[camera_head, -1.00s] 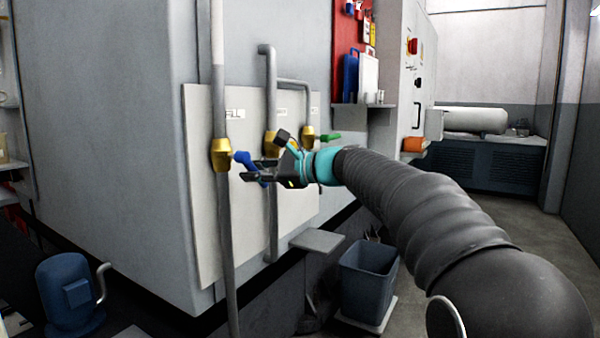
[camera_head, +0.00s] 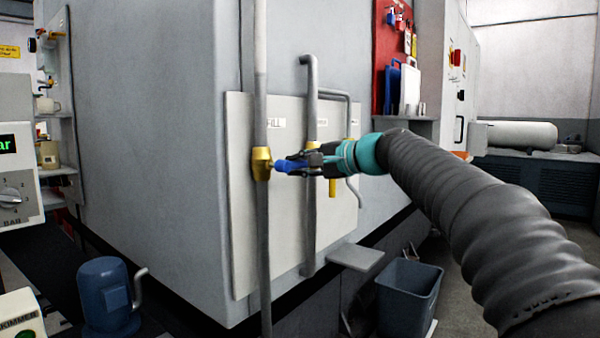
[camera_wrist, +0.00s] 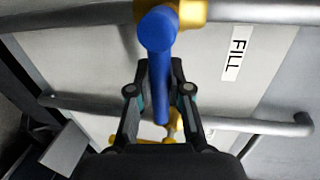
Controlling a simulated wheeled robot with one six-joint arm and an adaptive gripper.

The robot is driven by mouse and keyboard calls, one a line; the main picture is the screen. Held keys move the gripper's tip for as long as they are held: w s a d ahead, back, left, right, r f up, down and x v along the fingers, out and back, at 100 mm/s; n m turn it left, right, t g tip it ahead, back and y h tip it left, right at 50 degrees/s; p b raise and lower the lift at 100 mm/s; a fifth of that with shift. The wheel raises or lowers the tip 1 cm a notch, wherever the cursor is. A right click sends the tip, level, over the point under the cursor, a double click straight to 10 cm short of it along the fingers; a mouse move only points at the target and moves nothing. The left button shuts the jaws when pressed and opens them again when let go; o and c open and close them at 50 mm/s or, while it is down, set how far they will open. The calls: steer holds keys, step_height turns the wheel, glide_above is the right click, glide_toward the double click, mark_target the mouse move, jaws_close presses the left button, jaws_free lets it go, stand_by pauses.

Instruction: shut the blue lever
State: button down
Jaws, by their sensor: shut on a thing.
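The blue lever (camera_head: 283,166) sticks out to the right from the brass valve (camera_head: 261,163) on the vertical grey pipe at the left of the pale panel. It lies about level, across the pipe. My gripper (camera_head: 300,161) is shut on the lever's outer part, reaching in from the right. In the wrist view the lever (camera_wrist: 158,45) runs down from the brass body (camera_wrist: 190,10) between the two fingers of my gripper (camera_wrist: 160,90). A "FILL" label (camera_wrist: 235,53) is beside it. The fingers and lever partly hide each other in the head view.
A second grey pipe (camera_head: 311,230) stands just behind my gripper, with a yellow lever (camera_head: 332,187) hanging down nearby. A small grey shelf (camera_head: 356,257) juts out below, above a blue-grey bin (camera_head: 408,295). A blue motor (camera_head: 104,290) stands at the lower left.

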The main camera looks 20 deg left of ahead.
steer(key=shift+s+r+n, duration=0.1)
steer(key=shift+n, duration=0.2)
steer(key=c, duration=1.1)
jaws_free()
steer(key=shift+r, duration=0.1)
steer(key=v, duration=1.2)
steer(key=shift+s, duration=0.15)
